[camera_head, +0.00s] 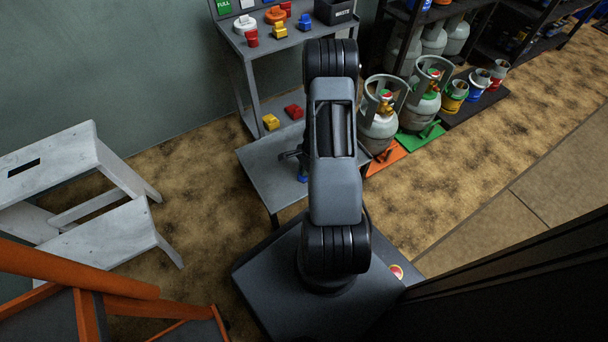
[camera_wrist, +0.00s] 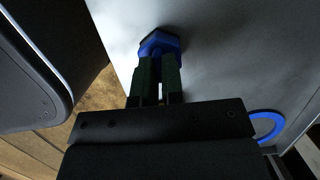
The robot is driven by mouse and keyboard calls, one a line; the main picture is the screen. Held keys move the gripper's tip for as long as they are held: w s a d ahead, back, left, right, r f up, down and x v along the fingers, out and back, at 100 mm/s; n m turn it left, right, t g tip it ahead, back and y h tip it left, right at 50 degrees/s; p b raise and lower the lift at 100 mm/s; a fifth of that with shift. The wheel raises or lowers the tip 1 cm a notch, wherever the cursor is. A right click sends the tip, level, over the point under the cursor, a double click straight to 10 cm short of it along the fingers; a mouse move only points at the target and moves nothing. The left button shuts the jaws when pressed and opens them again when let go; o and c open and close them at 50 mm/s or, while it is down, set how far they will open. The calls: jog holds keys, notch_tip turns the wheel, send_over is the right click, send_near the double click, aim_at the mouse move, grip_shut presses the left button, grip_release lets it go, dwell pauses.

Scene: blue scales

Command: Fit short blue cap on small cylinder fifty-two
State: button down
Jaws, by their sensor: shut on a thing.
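In the wrist view my gripper (camera_wrist: 158,65) has dark green fingers shut on a blue, angular cap (camera_wrist: 160,44). The cap is in front of a pale grey surface; whether it touches that surface I cannot tell. In the head view my arm hides most of the gripper. A small blue piece (camera_head: 303,177) shows beside the arm over the low grey table (camera_head: 262,165); I cannot tell if it is the same cap. Several grey gas cylinders stand at the right, one on an orange plate (camera_head: 379,128) and one on a green plate (camera_head: 421,104). No number fifty-two is readable.
A grey bench (camera_head: 240,42) at the back holds red, yellow, white and blue parts and a dark bin (camera_head: 334,11). Small cans (camera_head: 455,92) stand right of the cylinders. A white step stool (camera_head: 75,190) is at left. A blue ring (camera_wrist: 268,127) shows in the wrist view.

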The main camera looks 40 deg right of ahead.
jog(key=shift+r+p, duration=1.55)
jog(key=shift+r, duration=0.35)
